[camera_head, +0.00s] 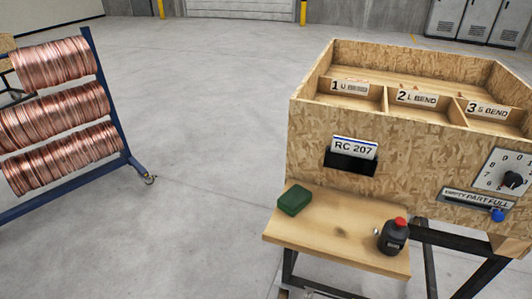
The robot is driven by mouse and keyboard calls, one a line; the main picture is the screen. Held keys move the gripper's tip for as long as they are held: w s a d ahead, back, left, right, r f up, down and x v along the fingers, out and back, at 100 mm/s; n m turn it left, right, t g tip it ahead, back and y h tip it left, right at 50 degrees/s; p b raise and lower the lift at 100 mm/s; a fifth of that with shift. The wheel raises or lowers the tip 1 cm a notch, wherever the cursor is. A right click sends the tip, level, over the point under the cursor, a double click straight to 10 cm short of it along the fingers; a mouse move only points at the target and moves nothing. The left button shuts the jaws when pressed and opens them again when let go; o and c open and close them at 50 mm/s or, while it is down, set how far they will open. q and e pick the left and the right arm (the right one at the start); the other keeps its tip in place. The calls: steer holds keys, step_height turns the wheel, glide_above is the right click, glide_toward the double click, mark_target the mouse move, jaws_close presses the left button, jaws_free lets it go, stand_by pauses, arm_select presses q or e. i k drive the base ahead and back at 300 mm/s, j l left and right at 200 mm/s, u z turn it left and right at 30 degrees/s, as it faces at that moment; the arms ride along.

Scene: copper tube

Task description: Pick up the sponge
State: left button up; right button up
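A green sponge (294,200), a small block, lies flat near the back left corner of a wooden shelf (325,232). The shelf sticks out at the front of a chipboard box. Nothing touches the sponge from above. Neither of my grippers shows in the head view.
A black bottle with a red cap (394,235) stands at the shelf's right end. The chipboard box (308,140) behind has labelled compartments, a slot marked RC 207 (351,160) and a dial (510,178). A blue rack of copper coils (100,90) stands left. The floor between is clear.

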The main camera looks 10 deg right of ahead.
mark_target(295, 200)
steer(key=j+z, duration=0.15)
steer(key=z, duration=0.25)
steer(key=i+j+z, duration=0.1)
steer(key=j+z, duration=0.15)
steer(key=z, duration=0.15)
